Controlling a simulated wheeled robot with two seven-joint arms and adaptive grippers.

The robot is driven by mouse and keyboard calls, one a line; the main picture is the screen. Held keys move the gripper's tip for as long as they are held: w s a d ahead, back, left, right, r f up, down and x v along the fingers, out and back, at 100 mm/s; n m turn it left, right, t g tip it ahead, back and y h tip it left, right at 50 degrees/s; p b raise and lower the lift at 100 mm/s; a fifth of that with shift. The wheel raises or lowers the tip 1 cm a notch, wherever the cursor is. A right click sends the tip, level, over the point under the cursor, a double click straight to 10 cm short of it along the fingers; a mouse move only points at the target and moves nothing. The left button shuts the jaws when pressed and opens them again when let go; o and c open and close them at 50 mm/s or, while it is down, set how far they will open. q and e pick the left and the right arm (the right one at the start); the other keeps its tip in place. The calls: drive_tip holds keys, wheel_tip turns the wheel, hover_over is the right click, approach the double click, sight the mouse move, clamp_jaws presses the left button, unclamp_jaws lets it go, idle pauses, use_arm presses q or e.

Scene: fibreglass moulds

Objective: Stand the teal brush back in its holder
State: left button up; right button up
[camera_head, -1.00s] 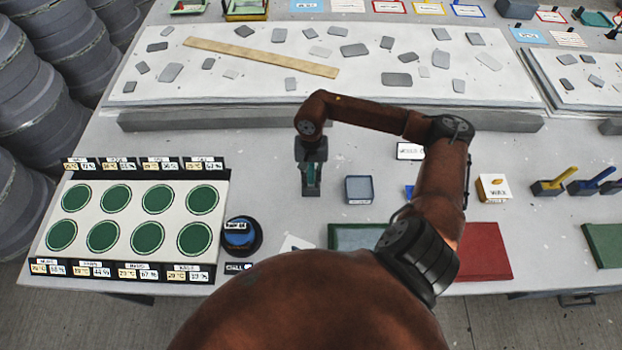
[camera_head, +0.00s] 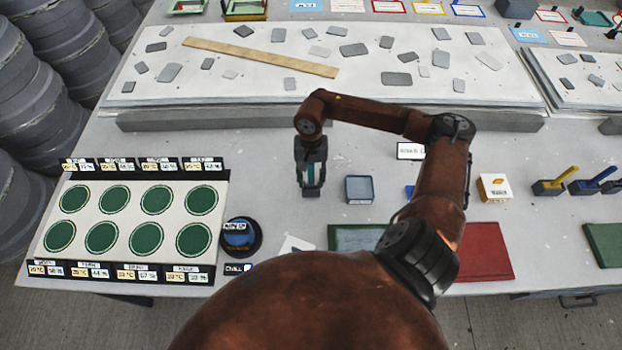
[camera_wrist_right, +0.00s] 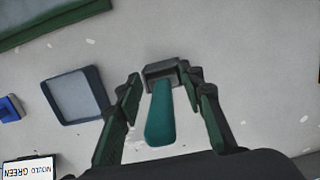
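The teal brush (camera_wrist_right: 161,112) stands with its lower end at its dark holder (camera_wrist_right: 160,70) in the right wrist view. Its handle points up toward the camera, with a small lean at most. My right gripper (camera_head: 311,172) is over the holder in the head view. In the wrist view its fingers (camera_wrist_right: 164,88) are spread on both sides of the handle, with gaps showing. The brush's bristles are hidden in the holder. In the head view only a little teal shows between the fingers. My left gripper is out of view.
A shallow blue-grey tray (camera_head: 359,190) stands just right of the holder. A panel with green discs (camera_head: 140,217) and a round blue-topped button (camera_head: 240,236) lie to the left. A white slab (camera_head: 250,85) spans the back. Yellow and blue brushes (camera_head: 575,180) stand at the right.

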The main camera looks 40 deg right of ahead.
drive_tip(key=r, duration=0.4)
drive_tip(key=w+r, duration=0.1)
drive_tip(key=r, duration=0.3)
drive_tip(key=d+r, duration=0.1)
drive_tip(key=r, duration=0.3)
drive_tip(key=shift+w, duration=0.15)
drive_tip(key=shift+f, duration=0.1)
